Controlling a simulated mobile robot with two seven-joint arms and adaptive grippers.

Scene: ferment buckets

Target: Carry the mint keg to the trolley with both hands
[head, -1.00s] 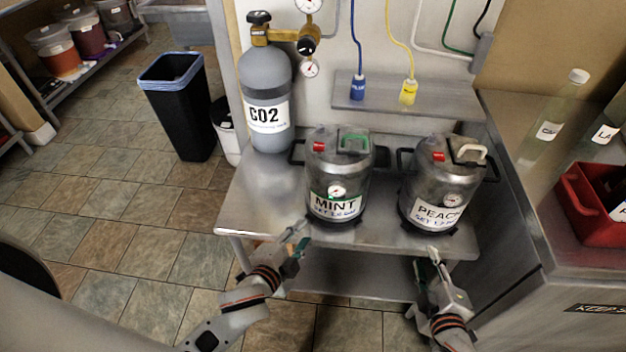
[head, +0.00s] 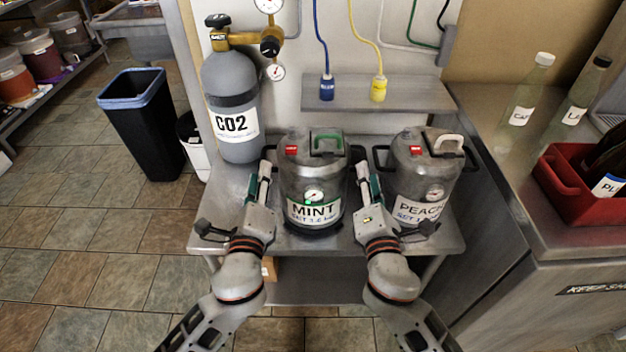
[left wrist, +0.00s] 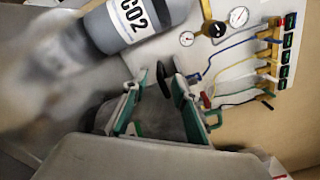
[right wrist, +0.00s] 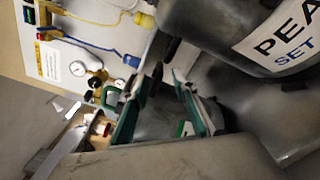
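The mint keg (head: 312,180), a steel keg with a green top handle and a MINT label, stands upright on a steel bench (head: 232,240). My left gripper (head: 264,178) is at its left side; in the left wrist view its fingers (left wrist: 158,88) are apart, with the dark side handle (left wrist: 164,80) between them. My right gripper (head: 366,183) is at its right side, between the mint and peach kegs; in the right wrist view its fingers (right wrist: 158,88) are apart, with a dark handle (right wrist: 157,72) near their tips. Neither is visibly closed on a handle. I cannot identify a trolley.
The peach keg (head: 424,170) stands close on the right, and a grey CO2 cylinder (head: 231,95) on the left. A shelf (head: 400,96) with hose connectors hangs behind. A black bin (head: 143,125) stands on the floor; the right counter holds a red crate (head: 570,190) and bottles.

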